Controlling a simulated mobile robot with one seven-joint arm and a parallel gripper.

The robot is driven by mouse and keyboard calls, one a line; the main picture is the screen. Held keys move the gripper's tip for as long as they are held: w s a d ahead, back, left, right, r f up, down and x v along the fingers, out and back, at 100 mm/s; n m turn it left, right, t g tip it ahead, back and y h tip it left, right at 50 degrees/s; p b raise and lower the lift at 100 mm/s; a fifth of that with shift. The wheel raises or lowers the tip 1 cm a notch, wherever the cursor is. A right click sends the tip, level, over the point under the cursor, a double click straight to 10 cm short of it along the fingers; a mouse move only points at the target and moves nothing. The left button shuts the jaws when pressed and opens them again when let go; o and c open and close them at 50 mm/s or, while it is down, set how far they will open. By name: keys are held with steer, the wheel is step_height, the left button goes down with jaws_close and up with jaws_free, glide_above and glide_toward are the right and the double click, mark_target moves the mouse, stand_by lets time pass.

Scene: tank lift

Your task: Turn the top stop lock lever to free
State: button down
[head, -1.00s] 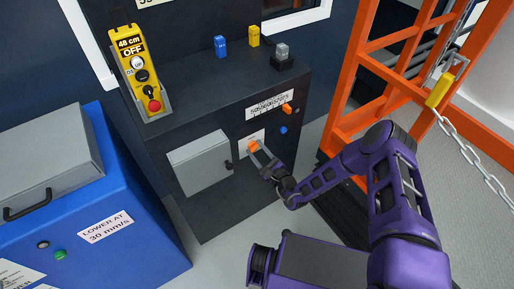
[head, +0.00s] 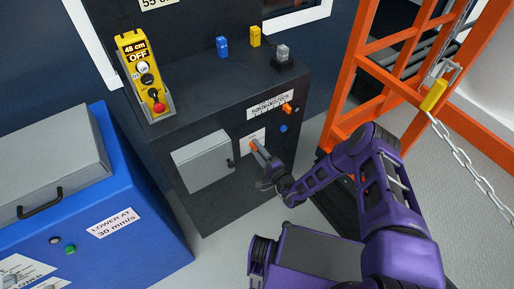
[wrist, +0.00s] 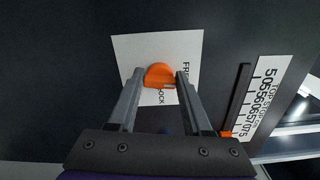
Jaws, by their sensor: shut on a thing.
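The orange top stop lock lever (wrist: 160,75) sits on a white plate (wrist: 190,50) on the dark cabinet front. The plate's lettering is partly covered; "FR" and "OCK" show at its right side in the wrist view. I cannot tell which word the lever points at. The lever also shows in the head view (head: 253,145). My gripper (wrist: 159,80) has one finger on each side of the lever and is shut on it. In the head view my gripper (head: 257,149) reaches the plate from the lower right.
A top stop scale (wrist: 264,95) with an orange pointer (wrist: 226,134) lies right of the plate. A blue knob (head: 283,128) is below the scale. A grey door (head: 203,161) with a dark handle is to the left. An orange frame (head: 345,130) stands at right.

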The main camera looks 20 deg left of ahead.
steer(key=shift+f+n, duration=0.1)
steer(key=shift+n, duration=0.7)
steer(key=shift+c, duration=1.6)
jaws_free()
steer(key=shift+d, duration=0.1)
steer(key=p+v, duration=0.1)
steer(key=v, duration=1.6)
steer(key=shift+s+p, duration=0.2)
steer(key=shift+p, duration=0.15)
